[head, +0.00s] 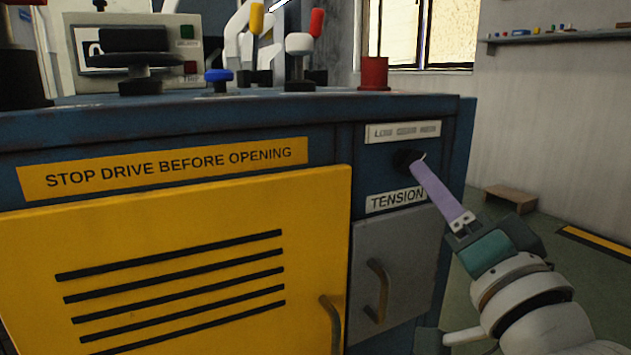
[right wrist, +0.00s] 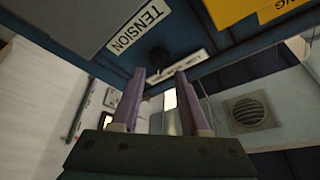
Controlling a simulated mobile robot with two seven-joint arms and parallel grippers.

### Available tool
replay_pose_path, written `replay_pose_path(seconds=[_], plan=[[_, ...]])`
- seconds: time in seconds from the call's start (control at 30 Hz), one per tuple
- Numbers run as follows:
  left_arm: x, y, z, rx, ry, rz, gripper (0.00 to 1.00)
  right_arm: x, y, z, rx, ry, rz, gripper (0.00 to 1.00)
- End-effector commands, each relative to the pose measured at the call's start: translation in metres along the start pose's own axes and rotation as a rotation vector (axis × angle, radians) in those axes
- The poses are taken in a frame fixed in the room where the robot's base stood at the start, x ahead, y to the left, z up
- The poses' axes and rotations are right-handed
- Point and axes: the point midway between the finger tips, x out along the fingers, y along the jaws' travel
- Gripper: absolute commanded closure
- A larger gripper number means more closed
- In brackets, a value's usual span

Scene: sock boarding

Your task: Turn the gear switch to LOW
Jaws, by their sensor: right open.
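The gear switch (head: 404,158) is a small dark knob on the blue cabinet front, under a white label (head: 402,132) that reads roughly LOW GEAR HIGH. My right gripper (head: 420,164) reaches in from the lower right, its purple fingertips beside the knob and partly covering it. In the right wrist view the two fingers are apart, with the dark knob (right wrist: 157,56) just beyond the gap between their tips. Nothing is held. Which way the switch points is too dark to tell, and I cannot tell whether a fingertip touches it. My left gripper is not in view.
A TENSION label (head: 397,199) sits below the knob, above a grey door (head: 408,262) with a handle. A yellow panel (head: 190,200) with black slots fills the left. Levers and a red cylinder (head: 374,72) stand on top.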

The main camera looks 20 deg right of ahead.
Motion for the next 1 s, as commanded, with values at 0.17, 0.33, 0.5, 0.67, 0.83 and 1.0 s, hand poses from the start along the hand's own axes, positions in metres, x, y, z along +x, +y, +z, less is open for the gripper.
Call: replay_pose_path(seconds=[0.17, 0.33, 0.5, 0.67, 0.83, 1.0], plan=[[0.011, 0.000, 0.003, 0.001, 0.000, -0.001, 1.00, 0.026, 0.002, 0.001, -0.001, 0.001, -0.001, 0.55], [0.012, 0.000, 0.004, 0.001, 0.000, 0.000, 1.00, 0.035, 0.001, 0.001, -0.001, -0.001, 0.001, 0.55], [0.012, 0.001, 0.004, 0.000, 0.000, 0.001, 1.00, 0.036, 0.000, 0.000, -0.001, -0.002, 0.002, 0.55], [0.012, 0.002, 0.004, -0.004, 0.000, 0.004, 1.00, 0.036, 0.000, 0.000, -0.001, -0.002, 0.002, 0.65], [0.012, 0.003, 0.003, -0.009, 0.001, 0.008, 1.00, 0.035, 0.000, 0.001, -0.001, -0.002, 0.002, 0.84], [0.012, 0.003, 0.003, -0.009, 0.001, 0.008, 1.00, 0.035, 0.001, 0.001, -0.001, -0.002, 0.002, 1.00]])
